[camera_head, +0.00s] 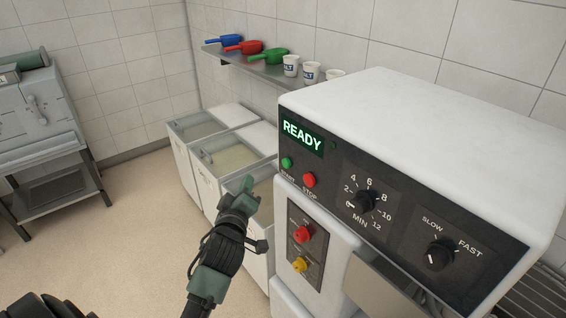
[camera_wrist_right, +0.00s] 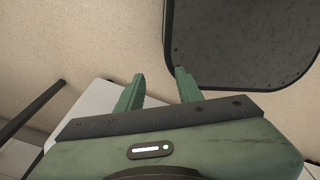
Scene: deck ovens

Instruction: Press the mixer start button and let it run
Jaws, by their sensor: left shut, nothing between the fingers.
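The mixer (camera_head: 440,130) fills the right of the head view. Its dark panel has a lit green display (camera_head: 303,137) reading READY. The round green start button (camera_head: 287,162) is below the display, with the red stop button (camera_head: 309,180) to its right. My left gripper (camera_head: 249,183) is shut and empty, pointing up, below and to the left of the start button in the picture and apart from it. My right gripper (camera_wrist_right: 159,72) shows only in the right wrist view, with its fingers apart and nothing between them.
The panel also has a timer knob (camera_head: 365,201) and a speed knob (camera_head: 439,254). Red (camera_head: 304,234) and yellow (camera_head: 300,264) knobs sit lower. Bins (camera_head: 204,172) stand behind my left gripper, under a shelf (camera_head: 240,62) with scoops and cups. Open floor lies left.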

